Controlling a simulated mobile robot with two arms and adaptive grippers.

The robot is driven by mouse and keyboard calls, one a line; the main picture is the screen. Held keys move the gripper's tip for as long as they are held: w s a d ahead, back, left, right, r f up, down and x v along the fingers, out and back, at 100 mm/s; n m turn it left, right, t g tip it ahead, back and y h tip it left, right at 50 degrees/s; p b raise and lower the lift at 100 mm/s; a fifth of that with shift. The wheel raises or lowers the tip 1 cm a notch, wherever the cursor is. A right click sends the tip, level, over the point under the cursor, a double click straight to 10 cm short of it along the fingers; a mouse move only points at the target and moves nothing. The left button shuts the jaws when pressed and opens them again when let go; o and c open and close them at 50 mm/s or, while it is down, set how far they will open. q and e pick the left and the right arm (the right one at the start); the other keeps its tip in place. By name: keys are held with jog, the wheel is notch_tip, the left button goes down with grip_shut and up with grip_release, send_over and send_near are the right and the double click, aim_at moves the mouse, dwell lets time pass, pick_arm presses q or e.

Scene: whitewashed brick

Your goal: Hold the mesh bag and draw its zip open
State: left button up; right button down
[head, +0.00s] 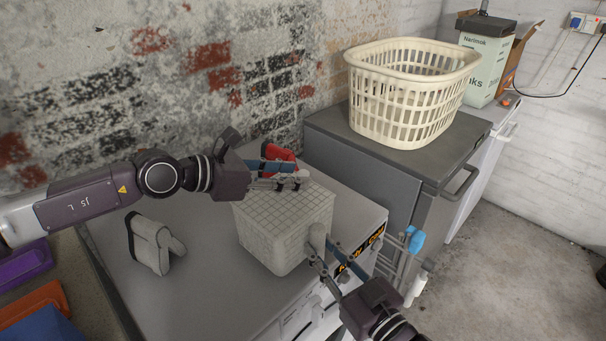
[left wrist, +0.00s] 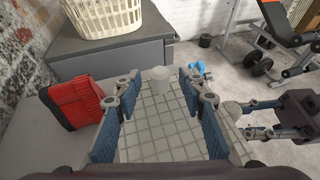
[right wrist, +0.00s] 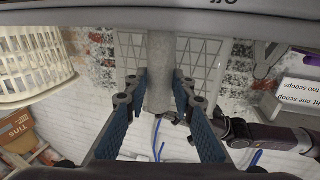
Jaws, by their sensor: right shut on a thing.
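The white mesh bag (head: 285,228) has a grid pattern and stands on the grey top of a cabinet. My left gripper (head: 290,184) is open over the bag's top; in the left wrist view its fingers (left wrist: 158,78) are wide apart. My right gripper (head: 315,252) is shut on a pale tab (head: 318,235) at the bag's right side. That tab (right wrist: 158,65) also lies between the fingers in the right wrist view. I cannot make out the zip line or how far it is open.
A red and black thing (head: 278,157) stands behind the bag. A pale grey object (head: 148,243) lies left of it. A cream laundry basket (head: 408,95) sits on the taller grey cabinet (head: 345,133) behind. The front left of the cabinet top (head: 190,295) is clear.

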aim_at(298, 175)
pick_arm(q)
jog(key=shift+x, duration=1.7)
grip_shut()
